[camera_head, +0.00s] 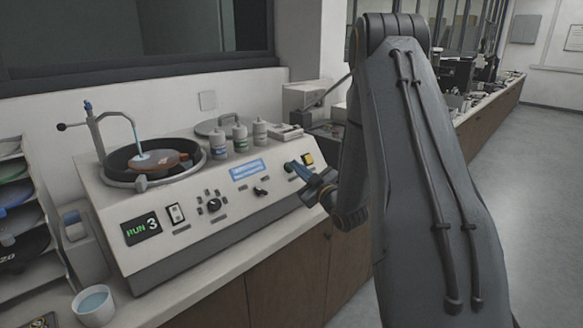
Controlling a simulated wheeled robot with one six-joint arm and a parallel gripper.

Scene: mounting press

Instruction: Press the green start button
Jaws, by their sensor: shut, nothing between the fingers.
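The machine (215,225) is a pale, sloped console on the counter. A small green button (288,167) shows at the right end of its panel, left of a yellow-orange button (308,158). My gripper (297,168) is shut and empty, with its fingertips right at the green button. The fingers partly hide the button, and I cannot tell whether they touch it. A dark display (141,227) at the front left reads "RUN 3" in green and white.
A polishing wheel in a dark bowl (122,166) and several white bottles (240,137) sit on top of the machine. A cup of blue liquid (93,306) stands at the counter's front left. A tray rack (20,220) is at far left. Open floor (545,180) lies right.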

